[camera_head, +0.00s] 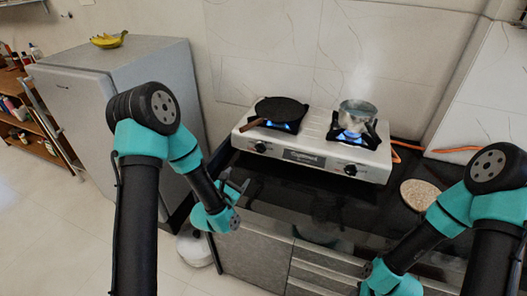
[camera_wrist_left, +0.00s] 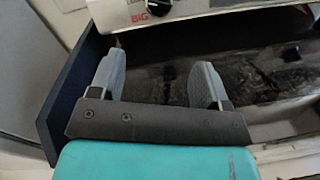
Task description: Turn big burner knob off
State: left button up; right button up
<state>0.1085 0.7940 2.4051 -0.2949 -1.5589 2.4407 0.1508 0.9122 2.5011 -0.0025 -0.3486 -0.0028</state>
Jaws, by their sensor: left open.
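The white two-burner stove (camera_head: 314,155) has a black knob (camera_head: 261,147) at its front left and another knob (camera_head: 350,169) at its front right. In the left wrist view a black knob (camera_wrist_left: 160,6) shows at the top, cut by the frame edge, beside red lettering that reads "BIG". Blue flames burn under both burners. My left gripper (camera_head: 238,189) is below and in front of the left knob, apart from it. In the left wrist view its two grey fingers (camera_wrist_left: 158,72) are spread, with nothing between them. My right gripper's fingers are out of view.
A black pan (camera_head: 282,108) sits on the left burner and a metal pot (camera_head: 357,113) on the right one. The dark counter (camera_head: 290,190) is clear in front of the stove. A speckled round item (camera_head: 420,194) lies at right. A fridge (camera_head: 130,80) stands at left.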

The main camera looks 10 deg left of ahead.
aim_at(257, 151)
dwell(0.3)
pick_arm(q)
jog(key=w+d, duration=0.1)
jog(key=w, duration=0.4)
jog(key=w+d, duration=0.1)
jog(key=w, duration=0.5)
jog(key=w+d, duration=0.1)
jog(key=w, duration=0.5)
jog(key=shift+d, duration=0.15)
jog(key=c, duration=0.9)
